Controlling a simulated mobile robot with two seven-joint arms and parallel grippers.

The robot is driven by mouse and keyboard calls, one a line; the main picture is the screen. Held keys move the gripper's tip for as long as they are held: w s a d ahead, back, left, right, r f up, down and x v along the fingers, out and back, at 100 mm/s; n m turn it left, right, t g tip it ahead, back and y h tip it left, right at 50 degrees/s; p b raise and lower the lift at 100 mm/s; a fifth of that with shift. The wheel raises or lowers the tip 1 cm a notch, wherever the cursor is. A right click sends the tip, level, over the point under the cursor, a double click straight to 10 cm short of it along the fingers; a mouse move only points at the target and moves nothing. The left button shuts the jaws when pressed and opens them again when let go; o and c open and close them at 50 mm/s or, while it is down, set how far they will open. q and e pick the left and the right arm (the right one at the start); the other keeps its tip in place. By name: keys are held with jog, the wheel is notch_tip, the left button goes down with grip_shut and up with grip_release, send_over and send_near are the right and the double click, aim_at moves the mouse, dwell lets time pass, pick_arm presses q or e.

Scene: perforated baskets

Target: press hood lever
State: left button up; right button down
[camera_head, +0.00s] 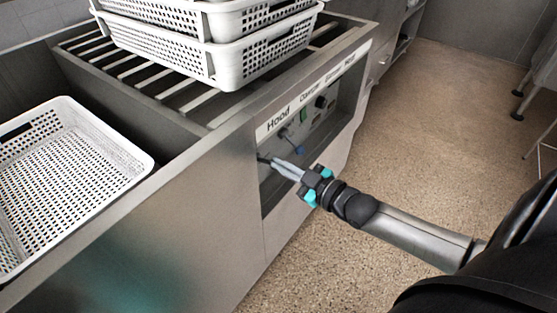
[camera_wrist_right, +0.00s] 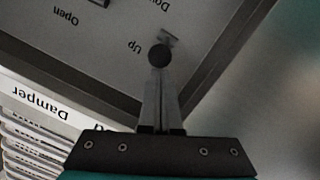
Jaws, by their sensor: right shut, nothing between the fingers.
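The hood lever shows in the right wrist view as a round black knob (camera_wrist_right: 159,55) on the grey panel, between the upside-down labels "Up" and "Down". In the head view only a small dark tip of the lever (camera_head: 262,159) shows, below the word "Hood". My right gripper (camera_head: 275,163) reaches in from the right with its fingers shut and empty. In the right wrist view its fingertips (camera_wrist_right: 159,76) are right at the knob; I cannot tell whether they touch it. My left gripper is not in view.
Stacked white perforated baskets (camera_head: 232,62) stand on the slatted top. Another basket (camera_head: 140,160) is at left. The speckled floor at right is mostly clear.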

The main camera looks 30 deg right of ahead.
jog(key=shift+s+f, duration=0.15)
jog(key=shift+f, duration=0.15)
pick_arm(q)
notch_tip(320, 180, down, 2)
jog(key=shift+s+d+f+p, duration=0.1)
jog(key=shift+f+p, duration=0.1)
jog(key=shift+p, duration=0.3)
pick_arm(e)
jog(key=f, duration=0.3)
jog(key=shift+s+d, duration=0.2)
jog(key=shift+s, duration=0.15)
jog(key=shift+r, duration=0.1)
